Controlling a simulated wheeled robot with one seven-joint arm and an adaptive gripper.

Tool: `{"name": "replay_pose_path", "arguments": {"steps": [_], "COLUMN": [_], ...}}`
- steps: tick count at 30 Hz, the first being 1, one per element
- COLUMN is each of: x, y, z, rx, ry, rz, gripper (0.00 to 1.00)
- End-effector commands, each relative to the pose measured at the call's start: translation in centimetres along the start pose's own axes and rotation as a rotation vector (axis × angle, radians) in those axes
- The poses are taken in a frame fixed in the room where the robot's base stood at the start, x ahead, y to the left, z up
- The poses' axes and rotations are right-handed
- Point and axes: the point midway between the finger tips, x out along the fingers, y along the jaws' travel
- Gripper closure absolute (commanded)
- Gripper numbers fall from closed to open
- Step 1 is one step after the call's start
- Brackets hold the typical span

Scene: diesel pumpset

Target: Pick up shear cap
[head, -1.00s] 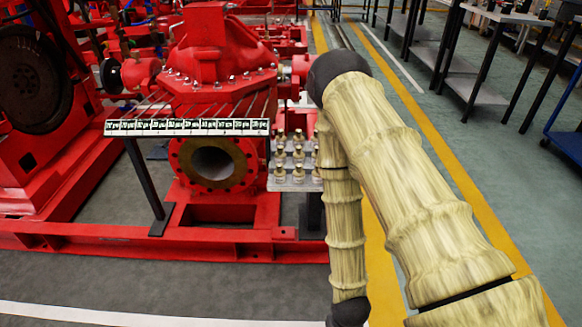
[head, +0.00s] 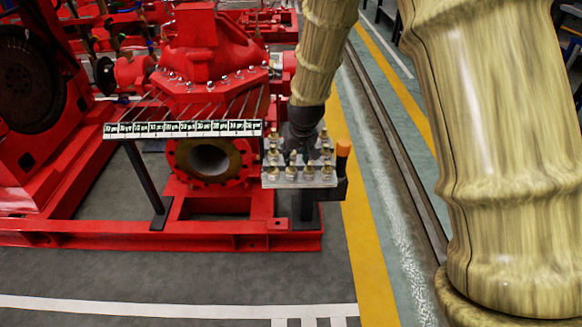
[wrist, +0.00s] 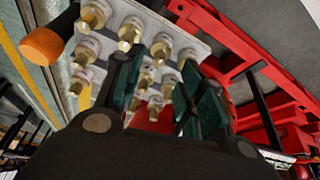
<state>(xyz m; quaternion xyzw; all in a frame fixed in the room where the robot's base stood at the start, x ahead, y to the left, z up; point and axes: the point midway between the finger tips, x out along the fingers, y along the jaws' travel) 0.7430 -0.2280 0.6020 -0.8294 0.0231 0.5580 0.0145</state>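Several brass-coloured fittings with pale collars (head: 309,174) stand upright in rows on a small grey tray (head: 300,184) in the head view. They also show in the wrist view (wrist: 97,14). I cannot tell which of them is the shear cap, and no label shows. My gripper (head: 300,150) points down over the back of the tray, among the fittings, and hides some of them. In the wrist view my gripper (wrist: 158,72) is open, its two dark fingers with green pads apart. Fittings show between and beyond the fingers; I see none clearly gripped.
An orange-topped cylinder (head: 343,148) stands at the tray's right edge, also in the wrist view (wrist: 48,41). A rack with a row of labels (head: 185,129) is left of the tray. A red pump (head: 208,60) stands behind it. Floor lies clear in front.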

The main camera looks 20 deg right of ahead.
Motion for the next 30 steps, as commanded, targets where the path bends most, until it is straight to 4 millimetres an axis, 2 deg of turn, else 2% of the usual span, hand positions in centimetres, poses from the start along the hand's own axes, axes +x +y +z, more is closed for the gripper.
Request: {"name": "replay_pose_path", "arguments": {"steps": [2,5,15,23,30], "x": [-0.7,-0.3,4.1,5.6,8.8], "y": [-0.1,-0.1,-0.1,-0.2,-0.2], "z": [-0.7,-0.9,-0.9,-1.1,-1.2], "rx": [0.0,0.0,-0.001,-0.001,0.0], "ry": [0.005,0.006,0.006,0.007,0.006], "rz": [-0.002,-0.002,-0.002,-0.002,-0.002], "gripper": [0.61,0.61,0.61,0.61,0.61]}}
